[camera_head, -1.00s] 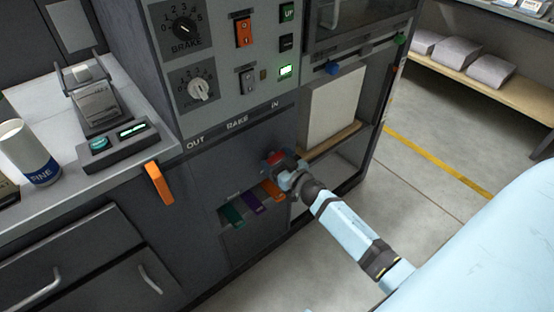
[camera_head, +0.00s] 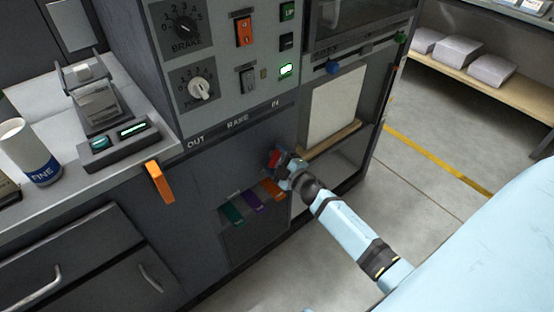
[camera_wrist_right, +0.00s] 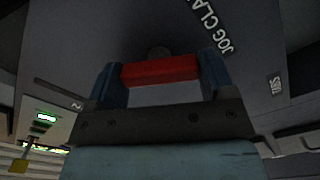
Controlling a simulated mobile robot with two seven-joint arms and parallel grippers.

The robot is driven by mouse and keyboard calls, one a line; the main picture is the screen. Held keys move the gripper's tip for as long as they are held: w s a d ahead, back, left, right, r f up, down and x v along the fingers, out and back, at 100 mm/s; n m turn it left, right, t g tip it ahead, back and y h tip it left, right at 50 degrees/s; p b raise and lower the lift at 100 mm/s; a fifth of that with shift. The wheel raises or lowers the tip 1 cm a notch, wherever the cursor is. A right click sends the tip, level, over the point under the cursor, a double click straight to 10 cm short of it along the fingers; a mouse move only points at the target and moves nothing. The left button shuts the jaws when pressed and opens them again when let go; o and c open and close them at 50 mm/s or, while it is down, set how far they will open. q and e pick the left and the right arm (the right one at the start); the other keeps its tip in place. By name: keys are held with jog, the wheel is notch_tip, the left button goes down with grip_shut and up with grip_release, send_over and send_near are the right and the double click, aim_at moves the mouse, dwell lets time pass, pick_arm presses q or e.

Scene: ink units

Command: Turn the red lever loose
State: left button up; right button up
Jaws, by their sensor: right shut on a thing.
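The red lever (camera_head: 275,158) is on the dark front of the machine, just right of the middle of the head view and below the OUT–IN strip. My right gripper (camera_head: 282,163) is at the lever and covers part of it. In the right wrist view the red lever (camera_wrist_right: 160,70) lies as a red bar between the two blue fingers of my right gripper (camera_wrist_right: 162,80), which is shut on it. A round grey pivot shows behind the bar. My left gripper is not in view.
Green, purple and orange tabs (camera_head: 252,203) stick out just below the lever. An orange handle (camera_head: 160,182) juts from the counter edge at left. A white paper stack (camera_head: 336,110) sits in the bay to the right. A cup labelled FINE (camera_head: 28,152) stands on the counter.

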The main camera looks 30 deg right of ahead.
jog(key=n+b, duration=0.1)
jog(key=n, duration=0.4)
jog(key=shift+f, duration=0.1)
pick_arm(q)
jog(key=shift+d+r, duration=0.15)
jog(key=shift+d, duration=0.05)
pick_arm(e)
jog(key=shift+n, duration=0.9)
jog(key=o, duration=0.9)
jog(key=shift+s, duration=0.1)
pick_arm(q)
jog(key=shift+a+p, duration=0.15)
jog(key=shift+p, duration=0.15)
pick_arm(e)
jog(key=s, duration=0.9)
jog(key=s+d, duration=0.1)
jog(key=s, duration=0.3)
jog(key=shift+s, duration=0.3)
